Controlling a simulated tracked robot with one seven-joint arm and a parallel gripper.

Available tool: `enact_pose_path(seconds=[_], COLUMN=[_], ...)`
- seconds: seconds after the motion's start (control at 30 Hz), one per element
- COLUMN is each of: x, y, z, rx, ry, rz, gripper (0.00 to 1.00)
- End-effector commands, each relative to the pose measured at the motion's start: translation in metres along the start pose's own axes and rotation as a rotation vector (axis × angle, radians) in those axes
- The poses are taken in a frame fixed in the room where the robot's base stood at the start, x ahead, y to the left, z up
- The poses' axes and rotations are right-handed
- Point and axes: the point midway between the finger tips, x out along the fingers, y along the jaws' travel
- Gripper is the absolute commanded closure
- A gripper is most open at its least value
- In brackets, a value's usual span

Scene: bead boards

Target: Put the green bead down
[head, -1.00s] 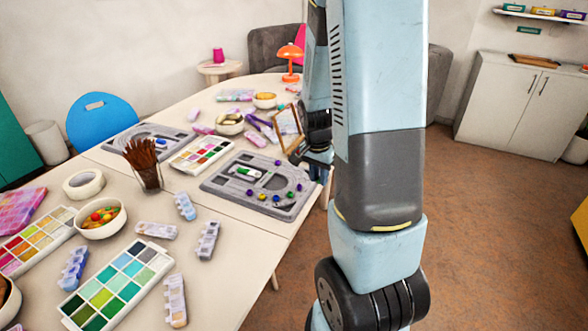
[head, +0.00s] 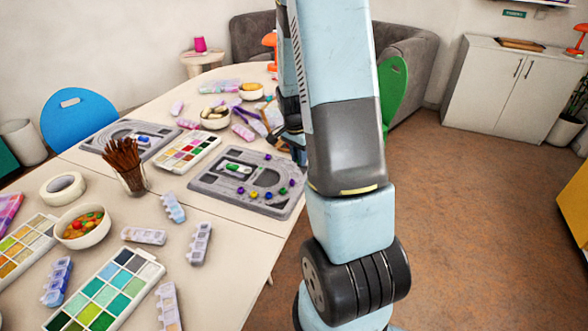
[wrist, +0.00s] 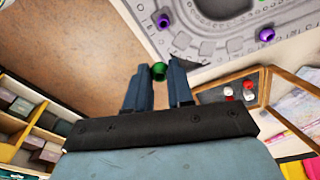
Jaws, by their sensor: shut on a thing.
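The green bead (wrist: 158,71) is between the fingertips of my gripper (wrist: 160,74) in the wrist view. The gripper is shut on it, and the bead appears over bare floor beside the table edge. In the head view my arm hides the bead and most of the gripper. The near grey bead board (head: 212,187) lies on the table, left of my arm, with several coloured beads along its curved grooves. Part of the board (wrist: 205,50) shows at the top of the wrist view, with purple beads (wrist: 236,47) on it.
A wood-framed tray (wrist: 265,88) with red and white beads lies beside the board in the wrist view. A paint palette (head: 187,153), a cup of brushes (head: 132,179) and a bead bowl (head: 84,240) stand on the table. The table's near edge (head: 265,270) has clear room.

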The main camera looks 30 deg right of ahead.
Motion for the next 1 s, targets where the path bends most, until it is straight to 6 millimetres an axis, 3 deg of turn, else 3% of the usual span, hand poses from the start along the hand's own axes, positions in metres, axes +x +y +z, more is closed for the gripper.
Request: enact_pose_path(seconds=[0.2, 0.4, 0.63, 0.83, 1.0], x=[0.031, 0.046, 0.055, 0.08, 0.085], y=[-0.02, -0.033, -0.04, -0.039, -0.04], z=[-0.006, -0.009, -0.011, -0.008, -0.007], rx=[0.0, -0.001, -0.001, -0.002, -0.002], ry=[-0.002, -0.001, -0.001, -0.002, -0.001], rz=[0.004, 0.001, 0.001, 0.004, 0.0], gripper=[1.0, 1.0, 1.0, 1.0, 1.0])
